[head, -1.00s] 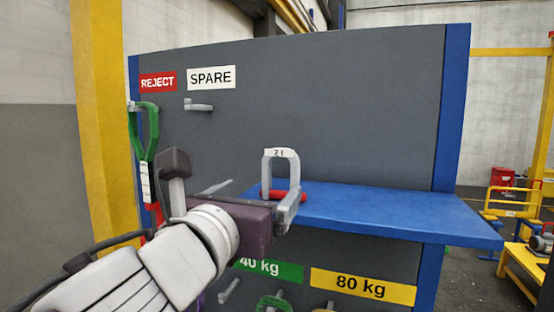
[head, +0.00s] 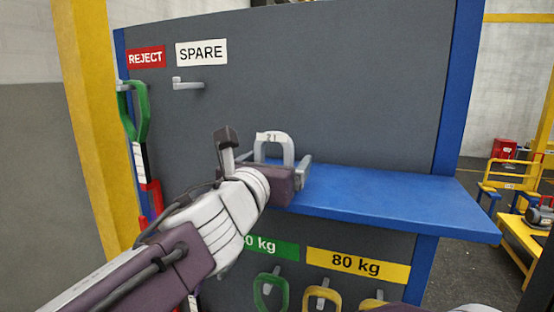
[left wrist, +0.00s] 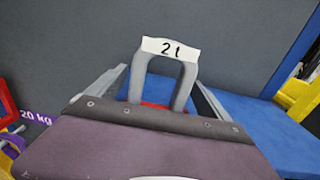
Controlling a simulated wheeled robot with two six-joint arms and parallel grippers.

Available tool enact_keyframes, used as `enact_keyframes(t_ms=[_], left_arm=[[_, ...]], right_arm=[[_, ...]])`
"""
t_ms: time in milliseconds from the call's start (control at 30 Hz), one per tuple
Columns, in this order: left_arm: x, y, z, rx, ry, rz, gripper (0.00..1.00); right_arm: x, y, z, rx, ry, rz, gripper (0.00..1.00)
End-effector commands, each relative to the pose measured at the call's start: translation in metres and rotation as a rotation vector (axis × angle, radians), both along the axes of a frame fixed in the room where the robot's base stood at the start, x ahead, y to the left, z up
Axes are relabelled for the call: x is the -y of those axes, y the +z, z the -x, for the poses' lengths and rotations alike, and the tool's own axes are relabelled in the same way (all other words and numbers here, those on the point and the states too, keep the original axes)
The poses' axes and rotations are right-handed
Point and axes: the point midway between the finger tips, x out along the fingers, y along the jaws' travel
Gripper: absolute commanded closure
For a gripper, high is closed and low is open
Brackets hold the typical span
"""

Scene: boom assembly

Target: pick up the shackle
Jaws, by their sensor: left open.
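In the left wrist view the shackle (left wrist: 188,84) stands between the two open fingers, with a gap on each side. A bit of its red pin (left wrist: 155,106) shows behind the gripper's edge.
A grey board stands behind the shelf, with an empty hook (head: 188,84) under the SPARE sign (head: 201,52). A green sling (head: 140,115) hangs at the left under REJECT. Several slings hang below the shelf by the 80 kg sign (head: 357,263). The shelf's right part is clear.

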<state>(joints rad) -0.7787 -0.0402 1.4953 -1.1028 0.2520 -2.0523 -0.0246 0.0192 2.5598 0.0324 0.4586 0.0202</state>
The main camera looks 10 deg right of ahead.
Motion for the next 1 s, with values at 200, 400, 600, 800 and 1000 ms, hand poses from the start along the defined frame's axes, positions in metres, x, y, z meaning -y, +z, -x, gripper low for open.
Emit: enact_keyframes(t_ms=[200,400,600,800,1000], left_arm=[[0.0,0.0,0.001,0.0,0.0,0.0,0.57],[-0.001,0.003,0.001,0.004,-0.001,0.003,1.0],[-0.001,0.003,0.001,0.003,-0.001,0.003,1.0],[-0.001,0.012,0.0,0.004,0.004,0.006,1.0],[-0.001,0.044,0.0,0.006,0.003,0.012,1.0]], right_arm=[[0.0,0.0,0.0,0.0,0.0,0.0,0.62],[0.0,0.0,0.0,0.0,0.0,0.0,0.62],[0.0,0.0,0.0,0.0,0.0,0.0,0.62],[0.0,0.001,0.0,0.0,0.0,0.0,0.62],[0.0,0.002,0.0,0.0,0.0,0.0,0.62]])
